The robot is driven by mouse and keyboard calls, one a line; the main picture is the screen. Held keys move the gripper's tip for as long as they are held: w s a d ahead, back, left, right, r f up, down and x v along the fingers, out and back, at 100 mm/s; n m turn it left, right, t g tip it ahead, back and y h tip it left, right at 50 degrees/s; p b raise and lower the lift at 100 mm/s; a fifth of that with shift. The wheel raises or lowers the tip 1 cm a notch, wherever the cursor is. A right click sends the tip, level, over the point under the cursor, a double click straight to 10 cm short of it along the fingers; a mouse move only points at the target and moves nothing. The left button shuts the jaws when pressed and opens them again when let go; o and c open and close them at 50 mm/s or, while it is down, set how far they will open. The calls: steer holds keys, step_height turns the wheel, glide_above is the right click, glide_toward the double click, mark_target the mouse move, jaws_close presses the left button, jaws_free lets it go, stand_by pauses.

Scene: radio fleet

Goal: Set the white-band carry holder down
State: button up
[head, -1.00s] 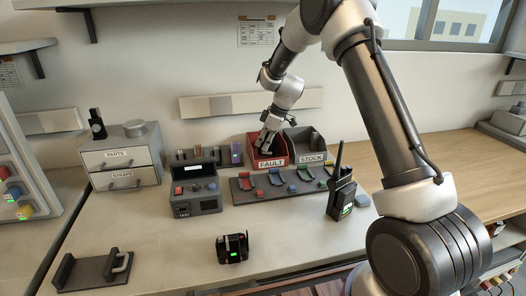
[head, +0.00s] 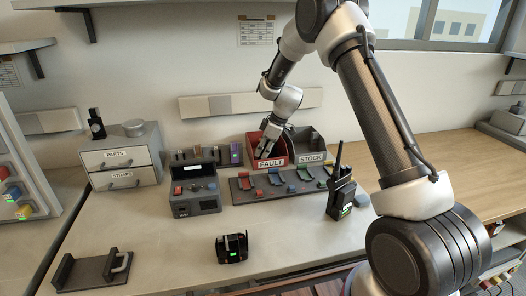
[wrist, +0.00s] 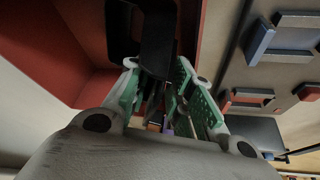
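My gripper (head: 262,153) is at the red FAULT bin (head: 270,162), pointing down into it. In the wrist view its green-padded fingers (wrist: 158,72) close on the near end of a dark block-like piece (wrist: 158,42), with no clear gap on either side. This seems to be the carry holder; no white band shows on it. The red bin wall (wrist: 85,88) is beside the fingers. In the head view the held piece is mostly hidden by the gripper and the bin.
The grey STOCK bin (head: 311,157) stands right of the red bin. A rack with coloured clips (head: 275,184), a radio (head: 341,190), a grey tester (head: 195,203) and a small black unit (head: 232,248) with a green light stand in front. The bench front is mostly clear.

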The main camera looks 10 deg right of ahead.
steer(key=s+d+r+m, duration=0.1)
steer(key=s+d+r, duration=0.3)
steer(key=r, duration=0.5)
steer(key=s+d+r+m, duration=0.15)
steer(key=s+r, duration=0.35)
steer(key=r, duration=0.5)
steer(key=s+d+r+m+h, duration=0.1)
steer(key=s+d+r+m, duration=0.15)
steer(key=s, duration=0.35)
steer(key=s+d+r+m+h, duration=0.1)
steer(key=s+d+r, duration=0.1)
steer(key=s+r, duration=0.3)
steer(key=s+d+m+t+h, duration=0.1)
steer(key=s+d+m, duration=0.2)
steer(key=s, duration=0.9)
steer(key=s+d+f+m+h, duration=0.1)
steer(key=s+d+m, duration=0.2)
steer(key=s, duration=0.8)
steer(key=shift+s+f+m+t, duration=0.15)
steer(key=shift+s+m+t, duration=0.25)
steer(key=shift+m, duration=0.4)
steer(key=shift+w, duration=0.1)
